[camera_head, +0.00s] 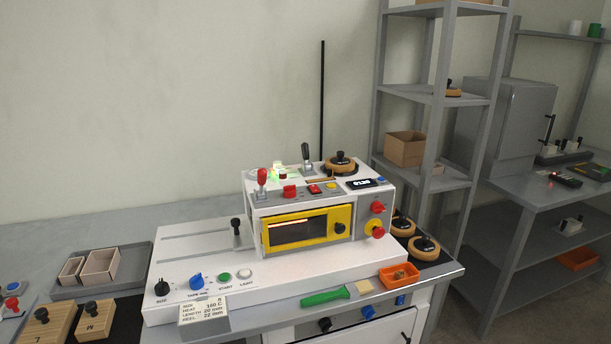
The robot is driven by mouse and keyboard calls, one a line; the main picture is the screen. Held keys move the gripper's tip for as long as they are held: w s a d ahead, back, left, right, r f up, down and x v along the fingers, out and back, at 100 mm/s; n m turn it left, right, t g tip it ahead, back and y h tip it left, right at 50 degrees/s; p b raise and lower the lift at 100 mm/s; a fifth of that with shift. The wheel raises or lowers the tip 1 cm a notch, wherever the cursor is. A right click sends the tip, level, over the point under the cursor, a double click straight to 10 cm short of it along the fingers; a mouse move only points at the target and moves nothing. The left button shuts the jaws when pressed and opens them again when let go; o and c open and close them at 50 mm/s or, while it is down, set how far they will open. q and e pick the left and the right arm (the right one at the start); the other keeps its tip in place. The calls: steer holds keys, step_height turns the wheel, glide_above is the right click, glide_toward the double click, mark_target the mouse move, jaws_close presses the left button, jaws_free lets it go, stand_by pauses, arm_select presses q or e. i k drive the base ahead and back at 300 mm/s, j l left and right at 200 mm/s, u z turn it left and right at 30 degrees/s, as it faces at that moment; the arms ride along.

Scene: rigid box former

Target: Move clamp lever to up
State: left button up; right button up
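The box former (290,272) is a white machine on a grey bench, with a raised upper housing and a yellow-framed window (305,228). A red-handled lever (262,178) stands nearly upright at the left of the top panel. A black-handled lever (306,154) stands at the back of the top, tilted slightly. A small black-knobbed post (236,224) stands by the slots on the left deck. No readable label shows which of these is the clamp lever. Neither of my grippers is in view.
A label card (203,311), a green-handled tool (325,297) and an orange bin (398,275) lie along the front. A grey tray (135,258) with small boxes and wooden blocks (95,319) sit at left. Round knobbed discs (423,247) and a shelf rack (430,96) stand at right.

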mark_target(262, 173)
steer(key=i+j+z, duration=0.25)
steer(key=j, duration=0.25)
steer(key=j+z, duration=0.2)
steer(key=j, duration=0.25)
steer(key=i+j+z, duration=0.25)
steer(key=j, duration=1.15)
steer(key=l+u, duration=0.1)
steer(key=u, duration=0.6)
steer(key=l+u, duration=0.8)
steer(key=k+l+u, duration=0.15)
steer(key=l+u, duration=0.25)
